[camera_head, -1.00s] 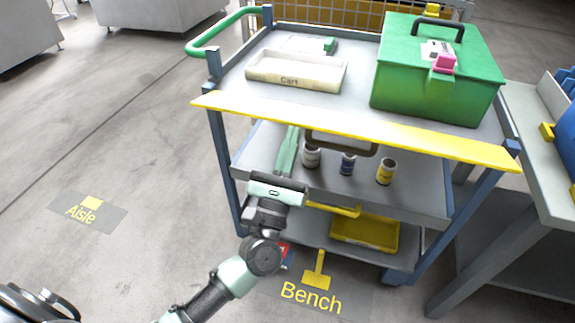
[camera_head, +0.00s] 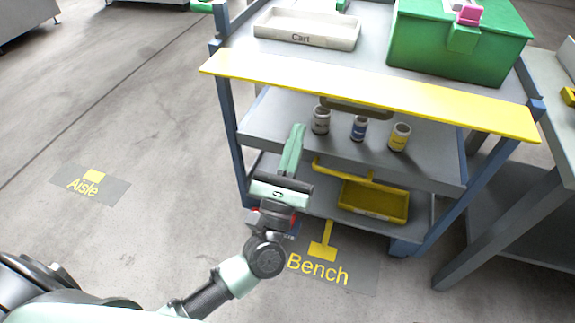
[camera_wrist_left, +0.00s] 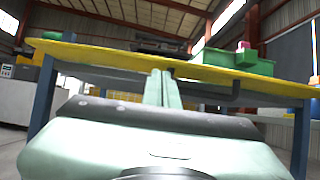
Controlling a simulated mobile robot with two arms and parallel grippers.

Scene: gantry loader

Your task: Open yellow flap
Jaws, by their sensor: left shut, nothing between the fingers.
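The yellow flap (camera_head: 370,92) is a long flat panel along the front edge of the cart's top. A dark handle (camera_head: 356,109) shows under its front edge. My left gripper (camera_head: 298,127) is shut and empty, fingers pointing up and forward. It is below the flap and left of the handle, apart from both in the head view. In the left wrist view the flap (camera_wrist_left: 100,53) spans the picture from below, and the shut fingers (camera_wrist_left: 161,75) point up at it; contact cannot be told there. My right gripper is not in view.
The cart top holds a white tray (camera_head: 306,29) and a green box (camera_head: 460,50). Several small cans, one of them blue (camera_head: 359,128), stand on the middle shelf (camera_head: 265,122). A yellow bin (camera_head: 372,202) is on the lower shelf. A grey bench (camera_head: 553,75) stands right; the floor at left is clear.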

